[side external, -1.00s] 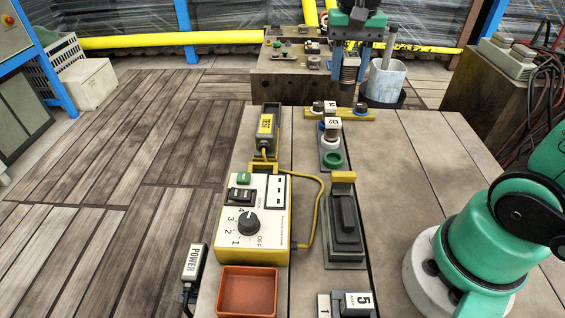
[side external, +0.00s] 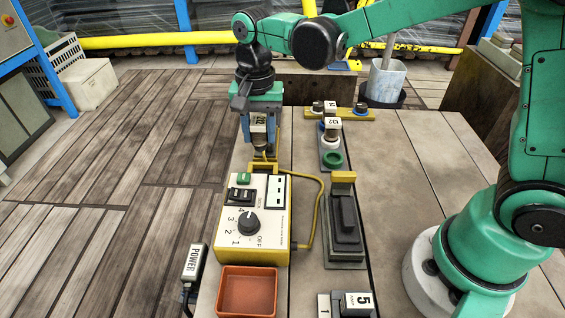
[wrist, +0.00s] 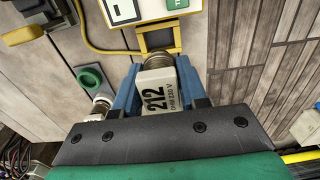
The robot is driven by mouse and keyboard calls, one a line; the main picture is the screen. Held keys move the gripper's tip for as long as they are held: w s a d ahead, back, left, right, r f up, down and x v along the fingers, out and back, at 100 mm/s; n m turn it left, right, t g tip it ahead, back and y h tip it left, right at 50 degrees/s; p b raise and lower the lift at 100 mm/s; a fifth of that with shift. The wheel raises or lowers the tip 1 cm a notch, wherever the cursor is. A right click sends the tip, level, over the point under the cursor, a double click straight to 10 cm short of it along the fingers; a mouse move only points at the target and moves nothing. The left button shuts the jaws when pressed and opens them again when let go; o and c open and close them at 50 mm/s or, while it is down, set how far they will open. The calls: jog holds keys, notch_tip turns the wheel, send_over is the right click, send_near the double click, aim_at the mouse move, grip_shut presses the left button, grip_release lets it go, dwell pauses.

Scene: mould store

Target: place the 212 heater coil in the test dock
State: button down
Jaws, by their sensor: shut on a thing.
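My gripper (side external: 260,140) is shut on the 212 heater coil (side external: 258,122), a block with a white label and metal windings below. In the wrist view the coil (wrist: 157,95) sits between the blue fingers of my gripper (wrist: 160,78), its label reading 212. The test dock (side external: 263,158) is at the far end of the yellow control box; only part of its yellow frame shows. In the wrist view the windings end at the dock's yellow frame (wrist: 152,38). I cannot tell whether the coil is seated or just above. The TEST sign is hidden behind my gripper.
The control box (side external: 245,225) with knob and switches stands close by, its yellow cable (side external: 320,205) looping right. A green ring (side external: 331,159) and a dark block on a stand (side external: 344,225) are to the right. An orange tray (side external: 247,291) is in front.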

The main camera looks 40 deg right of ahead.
jog(key=shift+f, duration=2.55)
jog(key=shift+f, duration=0.8)
grip_release()
jog(key=shift+r, duration=3.8)
